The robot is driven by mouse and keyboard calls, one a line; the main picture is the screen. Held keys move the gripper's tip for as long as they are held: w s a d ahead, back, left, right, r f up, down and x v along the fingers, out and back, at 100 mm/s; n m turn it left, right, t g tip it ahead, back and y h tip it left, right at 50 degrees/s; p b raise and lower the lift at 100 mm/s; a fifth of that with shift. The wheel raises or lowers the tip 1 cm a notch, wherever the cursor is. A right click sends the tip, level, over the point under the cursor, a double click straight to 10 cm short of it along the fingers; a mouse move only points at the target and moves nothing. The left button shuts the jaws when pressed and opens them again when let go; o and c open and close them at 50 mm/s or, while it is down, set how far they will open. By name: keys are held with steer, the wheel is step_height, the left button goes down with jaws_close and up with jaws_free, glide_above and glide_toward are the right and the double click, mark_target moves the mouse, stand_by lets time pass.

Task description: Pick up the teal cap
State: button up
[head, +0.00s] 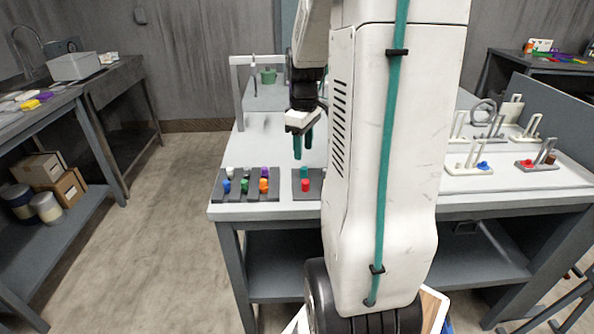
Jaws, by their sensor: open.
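A teal cap (304,172) stands in the back row of a small dark tray (297,195), just behind a red cap (305,185). My arm hides the right part of this tray. My gripper (303,151) hangs over the table with its two green fingers pointing down. The fingers are apart and nothing shows between them. In the picture the fingertips are just above the teal cap; the exact height and depth gap cannot be told.
A second dark tray (246,197) to the left holds several caps, including blue, green, orange and purple. Fixtures (468,163) stand on the right. The table's left front edge is close to the left tray.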

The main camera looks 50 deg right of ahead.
mark_target(304, 168)
steer(key=f, duration=0.7)
steer(key=shift+w+d+f, duration=0.1)
steer(key=shift+d+f, duration=0.05)
steer(key=shift+d, duration=0.1)
jaws_close()
